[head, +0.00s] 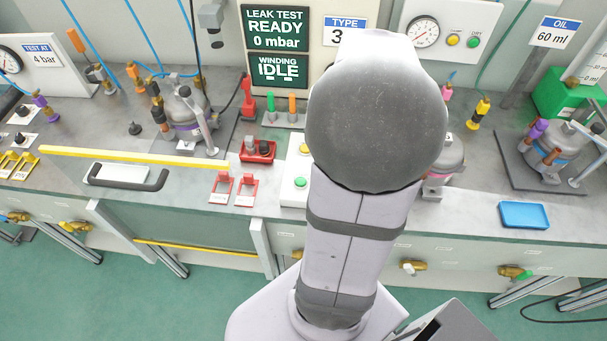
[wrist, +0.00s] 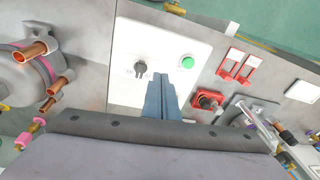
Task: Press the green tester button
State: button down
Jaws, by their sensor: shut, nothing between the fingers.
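In the wrist view a round green button (wrist: 187,62) sits on a white panel (wrist: 125,40), with a black knob (wrist: 141,68) to its left. My gripper (wrist: 160,76) is shut and empty. Its tips appear between the knob and the button, lower left of the button; the gap to the panel is unclear. In the head view a green button (head: 300,182) shows on the bench's white panel (head: 292,199), partly hidden by my arm, which also hides my gripper. Another green button (head: 474,42) is on the gauge panel (head: 403,28) at the back.
Compressors with copper pipes stand on both sides. The display (head: 277,30) reads LEAK TEST READY 0 mbar and WINDING IDLE. A blue tray (head: 523,215) lies at right.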

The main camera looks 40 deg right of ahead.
jog(key=w+a+r+n+y, duration=0.2)
jog(key=r+n, duration=0.3)
jog(key=n, duration=1.1)
jog(key=shift+w+a+r, duration=0.3)
jog(key=shift+w+a, duration=0.05)
jog(key=shift+a, duration=0.35)
jog(key=shift+t, duration=0.3)
jog(key=shift+f, duration=0.15)
jog(key=p+x, duration=0.1)
jog(key=x, duration=0.3)
jog(key=p+x, duration=0.1)
jog(key=x, duration=0.3)
jog(key=p+x, duration=0.1)
jog(key=x, duration=0.3)
jog(key=shift+s+f, duration=0.3)
jog(key=shift+d+f, duration=0.1)
jog(key=shift+f, duration=0.5)
